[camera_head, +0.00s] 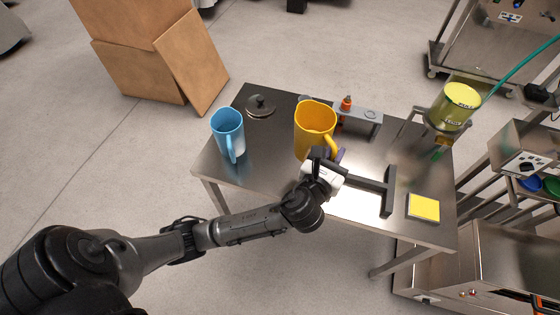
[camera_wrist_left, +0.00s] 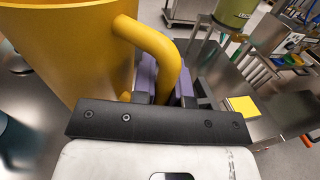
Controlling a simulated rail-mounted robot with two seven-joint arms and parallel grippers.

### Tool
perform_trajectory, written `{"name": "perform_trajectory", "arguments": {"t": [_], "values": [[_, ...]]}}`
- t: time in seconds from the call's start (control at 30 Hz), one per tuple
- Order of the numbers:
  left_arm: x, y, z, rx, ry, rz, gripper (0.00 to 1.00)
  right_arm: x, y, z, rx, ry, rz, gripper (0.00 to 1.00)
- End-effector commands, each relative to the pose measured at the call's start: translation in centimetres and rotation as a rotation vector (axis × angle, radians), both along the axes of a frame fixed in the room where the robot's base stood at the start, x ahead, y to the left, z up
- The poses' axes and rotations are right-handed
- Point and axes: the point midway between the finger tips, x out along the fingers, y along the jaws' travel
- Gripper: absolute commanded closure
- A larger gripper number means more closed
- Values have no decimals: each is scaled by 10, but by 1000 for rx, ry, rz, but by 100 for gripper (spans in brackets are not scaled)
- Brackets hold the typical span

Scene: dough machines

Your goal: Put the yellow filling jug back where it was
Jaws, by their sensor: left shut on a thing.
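The yellow filling jug (camera_head: 314,118) is at the middle of the steel table, upright or nearly so; I cannot tell whether its base touches the top. My left gripper (camera_head: 335,160) is shut on its handle, which faces the front right. In the left wrist view the jug (camera_wrist_left: 75,50) fills the upper left, and its handle (camera_wrist_left: 165,55) runs down between the purple finger pads of the gripper (camera_wrist_left: 165,88). A flat yellow square (camera_head: 424,207) lies at the table's right front; it also shows in the left wrist view (camera_wrist_left: 243,106). My right gripper is not in view.
A blue jug (camera_head: 228,134) stands at the table's left, with a dark lid (camera_head: 260,105) behind it. A grey fixture with an orange-topped part (camera_head: 347,103) is behind the yellow jug. A yellow-green container (camera_head: 455,106) stands on a frame at the right. The table's (camera_head: 245,173) left front is clear.

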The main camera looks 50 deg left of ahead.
Motion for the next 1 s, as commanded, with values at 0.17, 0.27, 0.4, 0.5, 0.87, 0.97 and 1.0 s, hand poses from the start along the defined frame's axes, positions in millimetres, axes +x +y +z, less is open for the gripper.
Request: {"name": "perform_trajectory", "arguments": {"t": [0.17,0.27,0.4,0.5,0.87,0.97,1.0], "values": [[2,7,-21,4,0,19,100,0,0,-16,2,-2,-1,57],[1,23,-33,6,1,23,100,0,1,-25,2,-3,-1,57],[0,52,-51,7,1,23,100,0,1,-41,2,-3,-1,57],[-1,72,-63,7,1,22,100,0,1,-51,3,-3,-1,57],[-1,114,-84,4,0,20,100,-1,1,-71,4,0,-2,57],[-2,117,-85,4,0,20,100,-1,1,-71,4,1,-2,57],[-2,117,-86,3,0,20,100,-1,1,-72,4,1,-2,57]]}}
